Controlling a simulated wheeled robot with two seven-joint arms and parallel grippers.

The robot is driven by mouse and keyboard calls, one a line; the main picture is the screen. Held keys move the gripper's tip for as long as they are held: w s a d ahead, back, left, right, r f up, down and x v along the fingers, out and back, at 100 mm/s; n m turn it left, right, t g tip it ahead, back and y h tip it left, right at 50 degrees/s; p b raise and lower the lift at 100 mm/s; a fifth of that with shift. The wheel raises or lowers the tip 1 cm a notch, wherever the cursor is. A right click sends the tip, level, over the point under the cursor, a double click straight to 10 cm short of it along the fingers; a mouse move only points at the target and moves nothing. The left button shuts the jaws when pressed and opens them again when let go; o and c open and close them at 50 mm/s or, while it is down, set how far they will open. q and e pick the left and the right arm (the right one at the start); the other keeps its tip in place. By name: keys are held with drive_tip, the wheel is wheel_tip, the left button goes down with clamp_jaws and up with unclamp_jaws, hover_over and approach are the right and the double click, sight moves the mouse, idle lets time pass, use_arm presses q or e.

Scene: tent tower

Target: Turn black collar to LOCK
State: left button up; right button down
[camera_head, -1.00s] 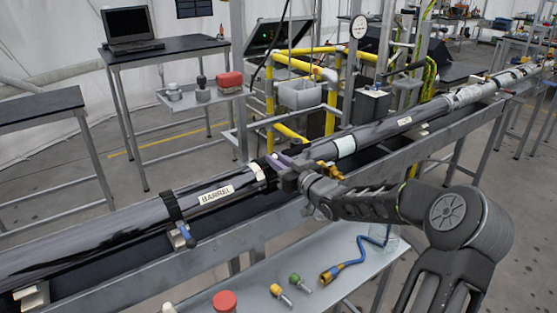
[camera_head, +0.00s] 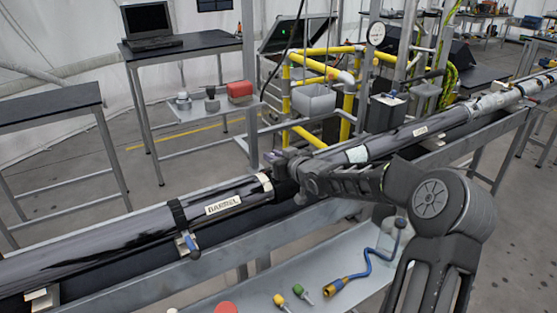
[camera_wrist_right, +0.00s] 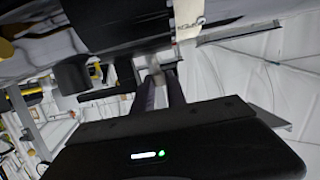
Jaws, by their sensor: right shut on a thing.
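A long dark tube (camera_head: 110,228) labelled BARREL runs across the head view on a rail. The black collar (camera_head: 286,188) sits at the tube's right end, just past a pale band, and is partly covered by my gripper. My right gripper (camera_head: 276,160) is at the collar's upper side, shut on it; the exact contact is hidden. In the right wrist view, my two fingers (camera_wrist_right: 163,84) reach up close together toward the dark tube (camera_wrist_right: 110,22). No LOCK mark is readable. My left gripper is not in view.
A black clamp with a blue handle (camera_head: 190,242) holds the tube on the left. A grey tray (camera_head: 262,290) below carries yellow and green fittings and a blue hose (camera_head: 367,262). Yellow railings (camera_head: 312,92) stand behind the rail. My right forearm crosses above the rail.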

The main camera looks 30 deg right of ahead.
drive_tip(key=shift+w+r, duration=0.45)
drive_tip(key=shift+w, duration=0.15)
drive_tip(key=c, duration=1.6)
unclamp_jaws()
drive_tip(key=shift+f, duration=0.2)
drive_tip(key=shift+s, duration=0.1)
drive_tip(key=shift+s, duration=0.25)
drive_tip(key=v, duration=0.7)
